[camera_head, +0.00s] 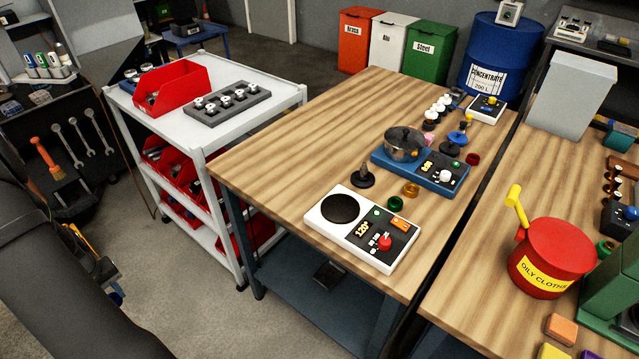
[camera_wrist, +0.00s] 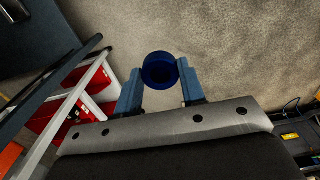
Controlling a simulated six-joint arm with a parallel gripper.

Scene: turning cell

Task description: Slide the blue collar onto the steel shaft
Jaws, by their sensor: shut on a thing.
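The blue collar (camera_wrist: 159,70) is a dark blue ring in the wrist view, held between the two blue-grey fingers of my gripper (camera_wrist: 160,85). Its open bore shows, with bare floor behind it. In the head view I cannot clearly make out my gripper or the collar; a dark link of my arm fills the lower left. On the wooden table in the head view, a short dark upright post on a round black base (camera_head: 364,178) looks like the steel shaft. My gripper is away from it, over the floor near the white trolley.
A white and black control box (camera_head: 365,228) stands in front of the post. A green ring (camera_head: 396,204) and a brass ring (camera_head: 411,190) lie to its right. A blue device with a glass dome (camera_head: 404,143) stands behind. The white trolley (camera_head: 290,95) is left of the table.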

